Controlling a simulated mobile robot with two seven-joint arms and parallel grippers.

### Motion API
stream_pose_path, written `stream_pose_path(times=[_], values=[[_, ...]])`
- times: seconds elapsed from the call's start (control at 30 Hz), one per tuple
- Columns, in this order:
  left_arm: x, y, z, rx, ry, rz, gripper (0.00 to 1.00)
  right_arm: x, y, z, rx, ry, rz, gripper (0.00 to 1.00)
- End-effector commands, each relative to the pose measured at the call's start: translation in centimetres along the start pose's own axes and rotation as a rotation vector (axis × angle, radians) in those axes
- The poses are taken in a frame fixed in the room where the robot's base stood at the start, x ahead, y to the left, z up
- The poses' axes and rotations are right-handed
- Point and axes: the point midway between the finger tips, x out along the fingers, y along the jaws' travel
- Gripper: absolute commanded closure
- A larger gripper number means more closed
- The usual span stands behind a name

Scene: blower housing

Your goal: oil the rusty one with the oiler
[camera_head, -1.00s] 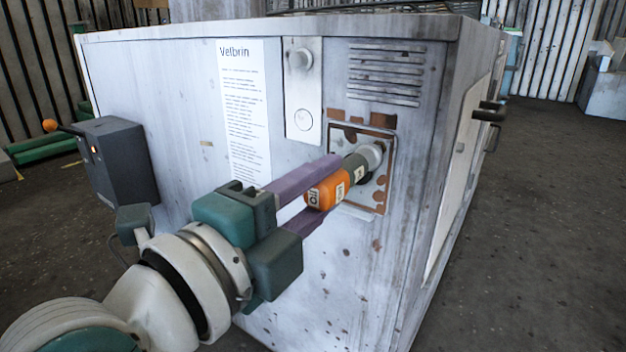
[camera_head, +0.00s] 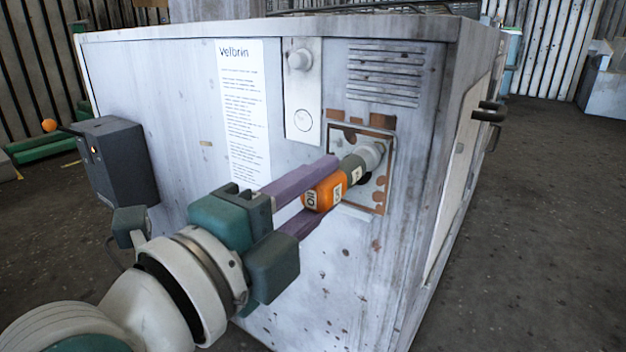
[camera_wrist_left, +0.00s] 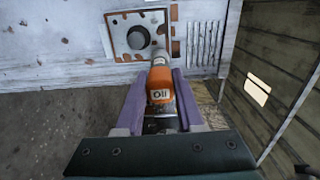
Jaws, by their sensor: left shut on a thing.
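The oiler (camera_head: 325,190) is an orange bottle with a white "Oil" label and a grey-green front part. My left gripper (camera_head: 318,188) has purple fingers and is shut on the oiler, which it holds roughly level. The oiler also shows between the fingers in the left wrist view (camera_wrist_left: 160,84). A rust-edged square plate (camera_head: 378,196) is on the housing's front, with a pale round part (camera_head: 372,153) at the oiler's far end. In the left wrist view the plate (camera_wrist_left: 121,45) has a dark round part. I cannot tell whether the oiler touches it. My right gripper is out of view.
The grey housing (camera_head: 190,120) carries a "Velbrin" sheet (camera_head: 242,105), a switch plate (camera_head: 303,90), a vent grille (camera_head: 385,75) and a dark box (camera_head: 112,160) at left. Handles (camera_head: 490,112) stick out on its right side. The floor at right (camera_head: 540,220) is clear.

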Motion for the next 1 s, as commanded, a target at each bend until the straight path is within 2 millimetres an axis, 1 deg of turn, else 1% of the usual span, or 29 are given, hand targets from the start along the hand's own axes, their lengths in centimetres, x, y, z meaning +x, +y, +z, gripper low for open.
stream_pose_path(times=[0.1,0.7,0.83,1.0], values=[[-1.0,-0.2,0.0,0.001,0.000,0.002,1.00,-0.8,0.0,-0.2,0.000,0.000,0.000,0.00],[-6.2,-0.2,0.0,-0.001,0.001,0.001,1.00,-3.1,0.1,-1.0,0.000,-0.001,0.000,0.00],[-6.7,-0.1,0.0,0.000,0.002,0.000,1.00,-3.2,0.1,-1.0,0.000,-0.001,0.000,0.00],[-6.7,-0.1,0.0,-0.001,0.001,-0.001,1.00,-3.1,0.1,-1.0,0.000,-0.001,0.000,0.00]])
